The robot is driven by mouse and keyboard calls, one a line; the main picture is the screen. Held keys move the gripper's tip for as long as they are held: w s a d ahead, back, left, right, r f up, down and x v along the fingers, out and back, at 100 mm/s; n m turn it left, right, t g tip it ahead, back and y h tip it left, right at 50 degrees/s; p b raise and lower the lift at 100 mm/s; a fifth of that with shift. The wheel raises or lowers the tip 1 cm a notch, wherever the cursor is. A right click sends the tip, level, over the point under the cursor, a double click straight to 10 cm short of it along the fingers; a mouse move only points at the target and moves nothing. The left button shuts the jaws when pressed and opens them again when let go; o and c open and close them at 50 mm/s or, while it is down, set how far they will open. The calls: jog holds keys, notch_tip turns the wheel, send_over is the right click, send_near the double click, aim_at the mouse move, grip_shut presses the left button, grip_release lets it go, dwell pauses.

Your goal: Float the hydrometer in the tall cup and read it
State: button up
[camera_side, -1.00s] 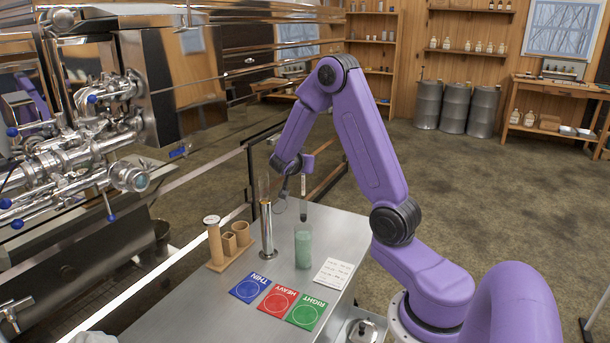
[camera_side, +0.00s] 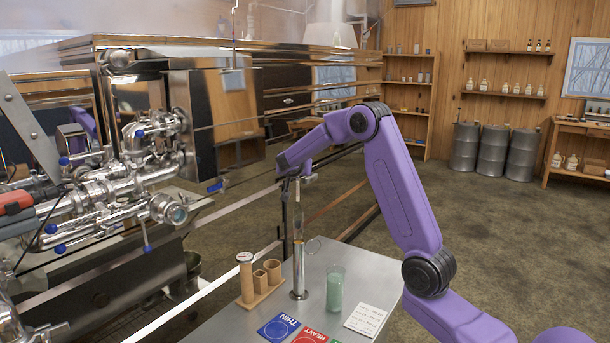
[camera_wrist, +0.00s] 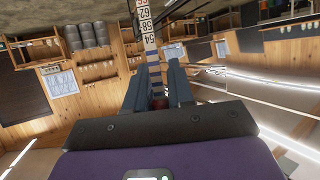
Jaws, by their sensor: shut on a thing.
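My gripper (camera_side: 299,180) is shut on the upper part of the hydrometer (camera_side: 298,212), a thin upright tube with a dark lower end. In the wrist view my gripper (camera_wrist: 155,78) has the hydrometer's stem (camera_wrist: 148,40) between its two dark fingers. The stem's paper scale shows numbers such as 54, 58 and 62. The tall cup (camera_side: 299,276), a shiny metal cylinder on a round foot, stands on the steel table. The hydrometer is lined up over the cup's mouth. I cannot tell whether its lower end is inside the rim.
A glass of green liquid (camera_side: 335,290) stands right of the cup. A wooden rack (camera_side: 262,283) is at left. A blue THIN card (camera_side: 279,328), a red HEAVY card (camera_side: 309,337) and a written white card (camera_side: 366,319) lie in front. Steel evaporator pipes (camera_side: 100,190) fill the left.

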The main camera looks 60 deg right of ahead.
aim_at(299, 222)
jog(key=shift+f, duration=9.15)
jog(key=o, duration=0.9)
jog(key=shift+o, duration=0.5)
jog(key=o, duration=0.7)
jog(key=shift+v, duration=3.75)
